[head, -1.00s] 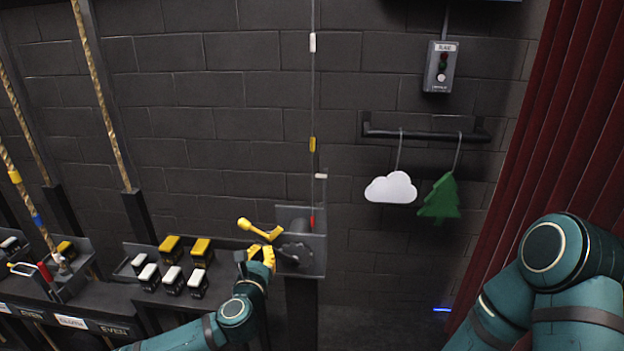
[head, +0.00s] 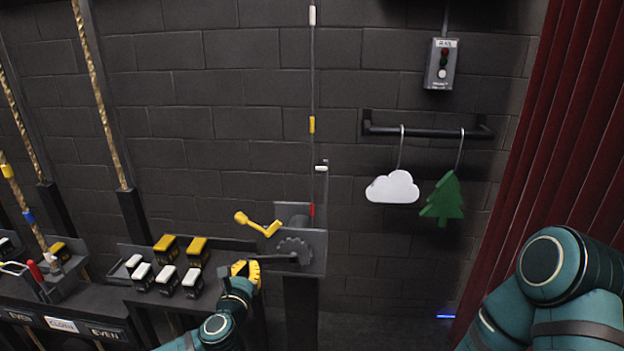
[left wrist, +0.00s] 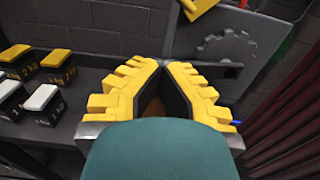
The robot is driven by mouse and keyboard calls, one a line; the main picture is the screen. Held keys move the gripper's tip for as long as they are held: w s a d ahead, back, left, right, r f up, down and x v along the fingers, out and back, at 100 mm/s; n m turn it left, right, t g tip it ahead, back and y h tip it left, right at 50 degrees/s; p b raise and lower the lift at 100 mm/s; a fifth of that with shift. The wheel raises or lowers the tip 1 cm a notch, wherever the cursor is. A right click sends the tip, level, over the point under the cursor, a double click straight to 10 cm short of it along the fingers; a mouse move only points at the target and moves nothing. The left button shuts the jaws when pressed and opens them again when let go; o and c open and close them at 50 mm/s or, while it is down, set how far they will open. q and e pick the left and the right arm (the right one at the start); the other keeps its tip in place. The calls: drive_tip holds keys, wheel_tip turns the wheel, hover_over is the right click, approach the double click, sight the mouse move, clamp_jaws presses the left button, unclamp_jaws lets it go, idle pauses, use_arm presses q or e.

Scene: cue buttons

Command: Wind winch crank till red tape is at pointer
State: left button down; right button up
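The winch (head: 317,258) has a grey plate, a toothed gear and a yellow crank (head: 258,224) whose knob points left. A dark lever (head: 278,257) runs left from the gear. A thin vertical line carries red tape (head: 312,211), just above the winch plate. The white pointer (head: 321,168) is beside the line, above the red tape. My right gripper is not visible.
Yellow tape (head: 312,124) and white tape (head: 312,15) sit higher on the line. Several black weights with yellow or white tops (head: 180,260) stand on the shelf to the left. A white cloud (head: 392,187) and green tree (head: 442,199) hang at right, near a red curtain (head: 560,130).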

use_arm(q)
drive_tip(key=shift+a+f, duration=0.3)
drive_tip(key=shift+f, duration=0.3)
drive_tip(key=shift+r, duration=0.1)
